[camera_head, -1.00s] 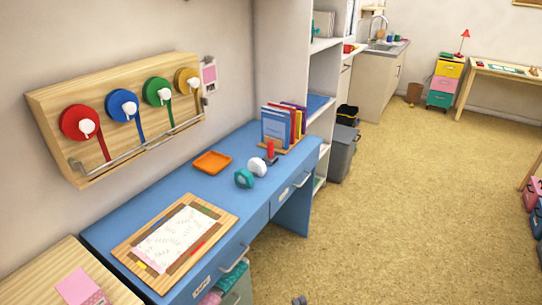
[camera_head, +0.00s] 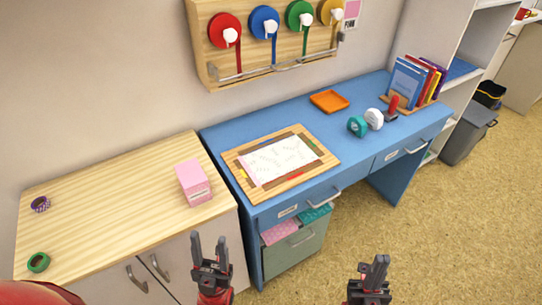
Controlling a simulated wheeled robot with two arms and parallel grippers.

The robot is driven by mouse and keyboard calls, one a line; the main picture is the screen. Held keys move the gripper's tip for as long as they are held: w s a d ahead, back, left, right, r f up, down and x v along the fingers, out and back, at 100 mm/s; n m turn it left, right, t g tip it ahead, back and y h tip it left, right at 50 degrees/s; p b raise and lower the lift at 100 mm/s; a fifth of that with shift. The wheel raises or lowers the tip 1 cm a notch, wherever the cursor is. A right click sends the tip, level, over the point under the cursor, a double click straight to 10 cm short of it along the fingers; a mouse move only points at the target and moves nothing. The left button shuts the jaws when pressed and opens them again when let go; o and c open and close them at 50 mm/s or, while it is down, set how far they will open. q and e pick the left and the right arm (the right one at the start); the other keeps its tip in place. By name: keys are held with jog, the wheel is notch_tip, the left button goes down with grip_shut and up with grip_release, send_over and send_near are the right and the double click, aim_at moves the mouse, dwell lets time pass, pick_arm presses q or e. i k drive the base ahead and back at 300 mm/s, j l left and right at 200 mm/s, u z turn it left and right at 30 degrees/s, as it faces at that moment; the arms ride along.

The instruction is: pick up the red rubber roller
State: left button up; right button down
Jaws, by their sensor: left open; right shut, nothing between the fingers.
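A small upright thing with a red top and a dark base, which looks like the red rubber roller (camera_head: 392,106), stands on the blue desk (camera_head: 290,110) near its right end. It is beside a white round thing and in front of the books. It is too small to make out its roller part. My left gripper (camera_head: 209,241) is open and empty at the bottom, in front of the wooden cabinet. My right gripper (camera_head: 375,264) is shut and empty at the bottom right, over the floor. Both are far from the red thing.
A white tape dispenser (camera_head: 374,119) and a teal one (camera_head: 356,126) sit close left of the red thing. An orange tray (camera_head: 329,101), books (camera_head: 410,80) and a wooden board with paper (camera_head: 237,168) are also on the desk. A pink box (camera_head: 194,183) stands on the cabinet (camera_head: 110,205).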

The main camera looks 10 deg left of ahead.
aim_at(390, 114)
jog(key=i+l+u, duration=0.1)
jog(key=l, duration=0.25)
jog(key=i+l+u, duration=0.1)
jog(key=i+l, duration=0.2)
jog(key=i+l+u, duration=0.1)
jog(key=l, duration=0.3)
jog(key=i, duration=0.1)
